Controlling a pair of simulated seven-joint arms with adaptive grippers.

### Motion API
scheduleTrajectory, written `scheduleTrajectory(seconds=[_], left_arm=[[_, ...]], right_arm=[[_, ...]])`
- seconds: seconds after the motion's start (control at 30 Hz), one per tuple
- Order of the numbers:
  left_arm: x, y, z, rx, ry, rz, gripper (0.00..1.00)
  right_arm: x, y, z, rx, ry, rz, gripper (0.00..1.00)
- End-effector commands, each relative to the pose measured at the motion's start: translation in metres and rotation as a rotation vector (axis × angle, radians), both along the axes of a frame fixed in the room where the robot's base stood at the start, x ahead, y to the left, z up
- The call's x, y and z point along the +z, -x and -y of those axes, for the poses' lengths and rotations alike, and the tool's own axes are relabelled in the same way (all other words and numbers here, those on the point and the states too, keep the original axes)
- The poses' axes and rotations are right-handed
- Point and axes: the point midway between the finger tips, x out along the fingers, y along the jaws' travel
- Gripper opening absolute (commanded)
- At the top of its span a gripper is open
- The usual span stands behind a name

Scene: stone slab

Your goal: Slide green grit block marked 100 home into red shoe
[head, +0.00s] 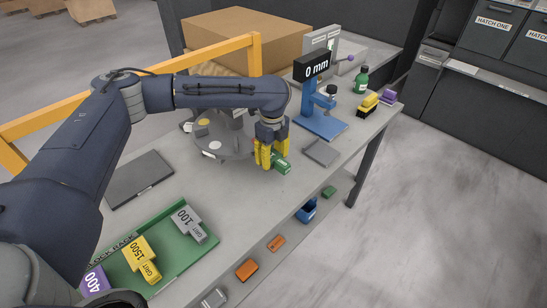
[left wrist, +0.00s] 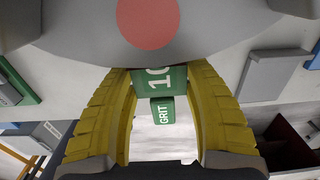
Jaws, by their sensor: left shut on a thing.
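My left gripper (head: 271,158) has yellow fingers and is shut on a green grit block (head: 283,167) beside the grey round turntable (head: 236,148). In the left wrist view the green block (left wrist: 160,92) lies between the two fingers (left wrist: 160,112), with "GRIT" and the start of a number, "10", showing. Its upper end meets or passes under the edge of a grey rounded part with a red disc (left wrist: 147,20). I cannot make out a red shoe for certain; that red-marked part hides what lies beneath it. My right gripper is not in view.
A green rack (head: 178,262) holds grey, yellow and purple blocks at the near left. A blue stand (head: 323,122) with a "0 mm" display, a grey plate (head: 321,152) and a green bottle (head: 361,80) stand beyond. A lower shelf (head: 262,262) carries small coloured pieces.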

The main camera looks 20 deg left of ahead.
Motion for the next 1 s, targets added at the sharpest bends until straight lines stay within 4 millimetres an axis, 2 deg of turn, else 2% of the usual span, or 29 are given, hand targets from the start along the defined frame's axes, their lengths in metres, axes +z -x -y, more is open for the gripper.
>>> scheduleTrajectory(seconds=[0.4,1.0], left_arm=[[0.0004,-0.0041,-0.008,0.002,0.0,0.001,0.1],[0.0004,-0.0052,-0.01,0.001,0.0,0.001,0.1]], right_arm=[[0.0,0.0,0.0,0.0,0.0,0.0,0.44],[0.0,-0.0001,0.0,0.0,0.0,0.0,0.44]])
